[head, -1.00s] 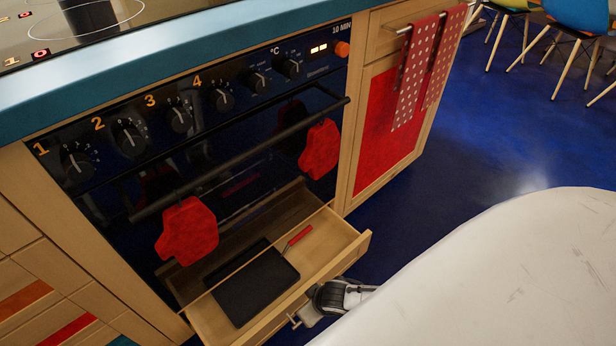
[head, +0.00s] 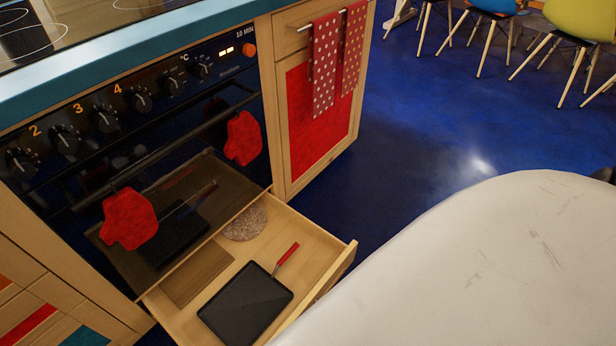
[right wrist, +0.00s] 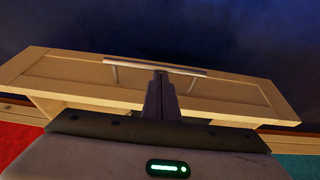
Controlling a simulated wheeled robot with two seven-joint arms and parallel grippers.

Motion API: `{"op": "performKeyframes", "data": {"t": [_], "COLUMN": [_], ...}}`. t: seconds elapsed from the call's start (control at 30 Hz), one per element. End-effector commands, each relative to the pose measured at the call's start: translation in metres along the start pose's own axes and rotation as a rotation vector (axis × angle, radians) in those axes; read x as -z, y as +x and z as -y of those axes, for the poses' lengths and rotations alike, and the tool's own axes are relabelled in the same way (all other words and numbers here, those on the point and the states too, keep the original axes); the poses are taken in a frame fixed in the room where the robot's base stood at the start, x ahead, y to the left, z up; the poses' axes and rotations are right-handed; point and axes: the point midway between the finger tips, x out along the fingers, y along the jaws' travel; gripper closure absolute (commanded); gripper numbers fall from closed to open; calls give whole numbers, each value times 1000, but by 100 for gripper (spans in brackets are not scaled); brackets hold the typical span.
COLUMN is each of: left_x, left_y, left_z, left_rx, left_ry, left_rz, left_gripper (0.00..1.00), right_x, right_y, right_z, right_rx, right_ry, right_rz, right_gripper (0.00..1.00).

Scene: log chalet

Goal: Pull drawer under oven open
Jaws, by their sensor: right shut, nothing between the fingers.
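The wooden drawer (head: 318,234) under the oven (head: 110,150) stands well out from the cabinet. A dark tray-like pan (head: 245,302) with a red handle, a wooden board (head: 197,275) and a round speckled disc (head: 246,222) lie in it. In the right wrist view the drawer front (right wrist: 70,80) fills the middle, with its metal bar handle (right wrist: 130,63) on top. My right gripper (right wrist: 160,76) is shut, its fingertips at the middle of the handle. I cannot tell if they touch it. The white body part hides this gripper in the head view. My left gripper is out of view.
Two red oven mitts (head: 130,218) hang from the oven door bar (head: 165,150). A cabinet with a red panel (head: 320,115) and a dotted red towel (head: 326,65) is to the right. Blue floor (head: 430,120) is clear beyond; chairs (head: 545,40) stand at the back.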

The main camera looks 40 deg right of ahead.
Motion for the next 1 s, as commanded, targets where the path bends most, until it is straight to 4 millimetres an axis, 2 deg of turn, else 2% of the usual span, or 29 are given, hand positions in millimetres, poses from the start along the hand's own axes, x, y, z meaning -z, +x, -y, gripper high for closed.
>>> {"op": "performKeyframes", "data": {"t": [0.63, 0.77, 1.0], "left_x": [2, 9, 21], "left_y": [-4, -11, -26], "left_z": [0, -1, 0], "left_rx": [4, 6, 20], "left_ry": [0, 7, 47], "left_rz": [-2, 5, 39], "left_gripper": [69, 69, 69], "right_x": [-2, 0, 6], "right_y": [-4, -17, -56], "right_z": [2, 2, 2], "right_rx": [2, 3, 4], "right_ry": [-7, -8, -10], "right_rz": [1, 1, 1], "right_gripper": [100, 100, 100]}}
